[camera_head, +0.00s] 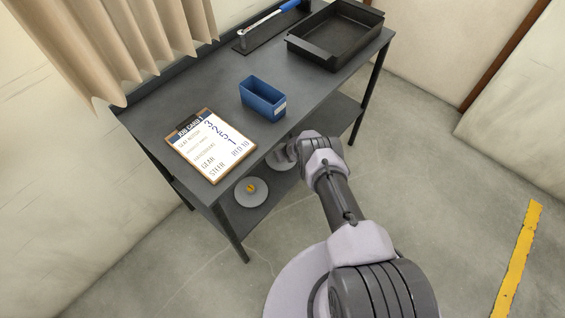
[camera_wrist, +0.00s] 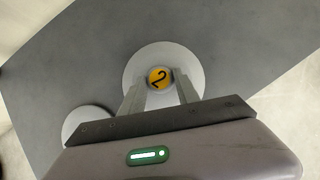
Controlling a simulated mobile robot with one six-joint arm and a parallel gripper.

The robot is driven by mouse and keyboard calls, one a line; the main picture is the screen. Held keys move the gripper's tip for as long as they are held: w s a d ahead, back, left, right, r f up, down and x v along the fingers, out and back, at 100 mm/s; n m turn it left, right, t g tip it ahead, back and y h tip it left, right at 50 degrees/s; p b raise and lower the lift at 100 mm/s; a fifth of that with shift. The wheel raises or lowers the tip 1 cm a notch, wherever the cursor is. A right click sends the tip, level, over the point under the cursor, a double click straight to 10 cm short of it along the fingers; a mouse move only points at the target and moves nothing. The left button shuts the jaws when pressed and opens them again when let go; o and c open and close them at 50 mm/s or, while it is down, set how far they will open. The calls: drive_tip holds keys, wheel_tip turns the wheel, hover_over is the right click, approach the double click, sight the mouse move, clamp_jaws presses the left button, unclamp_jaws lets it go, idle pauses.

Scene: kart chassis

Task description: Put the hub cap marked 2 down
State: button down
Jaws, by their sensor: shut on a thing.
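The hub cap marked 2 (camera_wrist: 160,52) is a light grey disc with a yellow centre bearing a black 2. In the wrist view the two fingers of my gripper (camera_wrist: 160,84) stand on either side of its centre, shut on it. In the head view, its grey rim (camera_head: 283,166) shows at the lower shelf, mostly hidden by my gripper (camera_head: 279,156) and arm. It looks flat and level with the dark shelf (camera_wrist: 235,50). I cannot tell whether it touches the shelf or hangs just above it.
Another grey hub cap (camera_head: 250,198) with a yellow centre lies on the lower shelf to the left; its disc (camera_wrist: 86,122) is partly hidden in the wrist view. On the bench top above are a job card (camera_head: 210,146), a blue bin (camera_head: 262,101) and a black tray (camera_head: 335,40).

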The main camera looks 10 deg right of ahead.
wheel_tip(320, 180, down, 4)
drive_tip(key=shift+s+r+b, duration=0.1)
drive_tip(key=shift+s+b, duration=0.05)
drive_tip(key=shift+b, duration=0.7)
drive_tip(key=shift+r, duration=0.25)
drive_tip(key=shift+f, duration=0.15)
drive_tip(key=c, duration=0.9)
unclamp_jaws()
drive_tip(key=p+v, duration=1.2)
drive_tip(key=p, duration=0.6)
